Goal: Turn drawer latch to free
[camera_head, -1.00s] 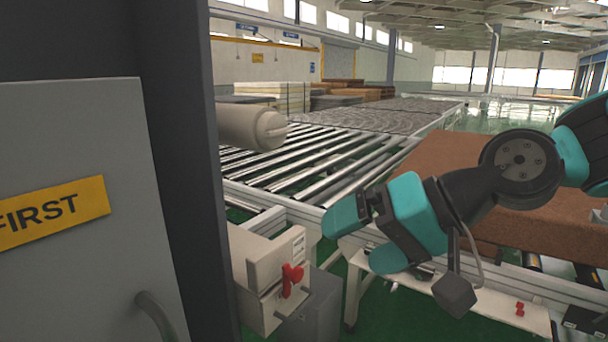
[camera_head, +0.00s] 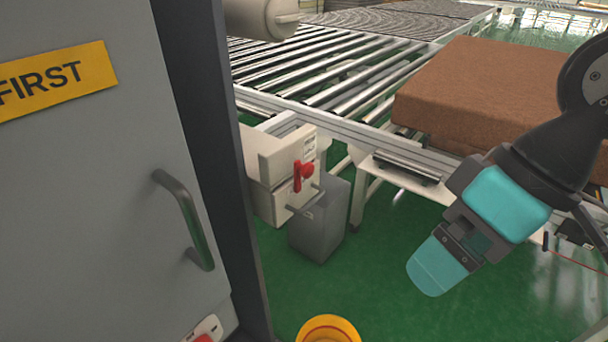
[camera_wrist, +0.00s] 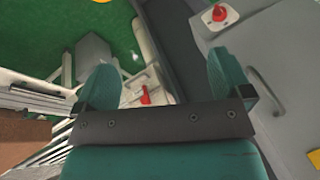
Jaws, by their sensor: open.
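A red drawer latch (camera_head: 302,174) is on the front of a small cream drawer box (camera_head: 268,160) fixed beside the roller conveyor. A grey bar handle shows just below the latch. The latch also shows in the wrist view (camera_wrist: 145,96), between my two fingers and nearer the left one. My gripper (camera_head: 437,262) is in the lower right of the head view, apart from the latch and to its right. In the wrist view my gripper (camera_wrist: 165,85) has its teal fingers spread wide with nothing between them touching.
A grey cabinet (camera_head: 100,200) with a handle fills the left side. A grey bin (camera_head: 320,225) stands below the drawer box. A yellow ring-shaped object (camera_head: 328,330) is on the near floor. A brown mattress (camera_head: 480,90) lies at the right. Green floor is clear around my gripper.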

